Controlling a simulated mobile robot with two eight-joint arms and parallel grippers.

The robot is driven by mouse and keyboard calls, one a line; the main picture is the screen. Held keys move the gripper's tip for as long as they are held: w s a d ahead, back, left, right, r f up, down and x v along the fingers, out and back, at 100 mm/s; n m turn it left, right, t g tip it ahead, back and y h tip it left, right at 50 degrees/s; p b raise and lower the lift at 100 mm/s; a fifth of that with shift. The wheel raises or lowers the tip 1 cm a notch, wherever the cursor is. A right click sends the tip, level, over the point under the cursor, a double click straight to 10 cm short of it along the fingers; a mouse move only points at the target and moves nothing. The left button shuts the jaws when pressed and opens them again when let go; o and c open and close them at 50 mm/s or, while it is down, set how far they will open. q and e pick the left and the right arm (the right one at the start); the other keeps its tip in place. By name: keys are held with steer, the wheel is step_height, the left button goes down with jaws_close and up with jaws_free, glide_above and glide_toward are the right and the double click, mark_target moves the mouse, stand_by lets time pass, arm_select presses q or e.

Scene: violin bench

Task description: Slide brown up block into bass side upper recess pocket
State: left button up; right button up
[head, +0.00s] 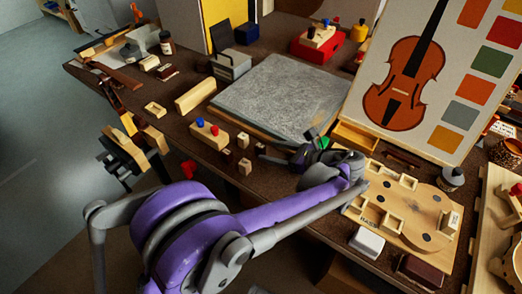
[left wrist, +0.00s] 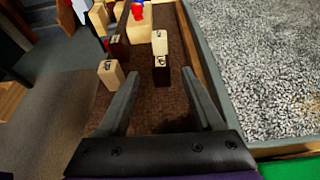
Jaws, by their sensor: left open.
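My left gripper (head: 276,153) is open and empty, low over the bench and pointing left. In the left wrist view, a dark brown block (left wrist: 161,74) with a dark mark on its pale top stands just ahead of the fingers (left wrist: 160,90), nearer the right one. It also shows in the head view (head: 261,148). A second dark brown block (left wrist: 117,48) stands farther off to the left. I cannot read the marks. The pale violin-shaped board (head: 428,207), marked BASS, lies at the right with several raised pockets. My arm covers its left edge. My right gripper is out of view.
Pale blocks (left wrist: 160,42) (left wrist: 110,74) stand close to the brown ones. A grey slab (head: 285,95) lies behind my gripper, and its edge runs along the right in the wrist view. A white block (head: 367,242) lies by the front edge. A violin chart (head: 425,80) stands behind the board.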

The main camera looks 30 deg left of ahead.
mark_target(264, 150)
arm_select(q)
steer(key=x, duration=0.2)
steer(key=b+x, duration=0.1)
steer(key=x, duration=0.1)
steer(key=shift+a+f, duration=0.1)
steer(key=shift+f, duration=0.25)
steer(key=shift+w+a+f, duration=0.1)
steer(key=shift+w+a, duration=0.05)
steer(key=shift+a, duration=0.25)
jaws_close()
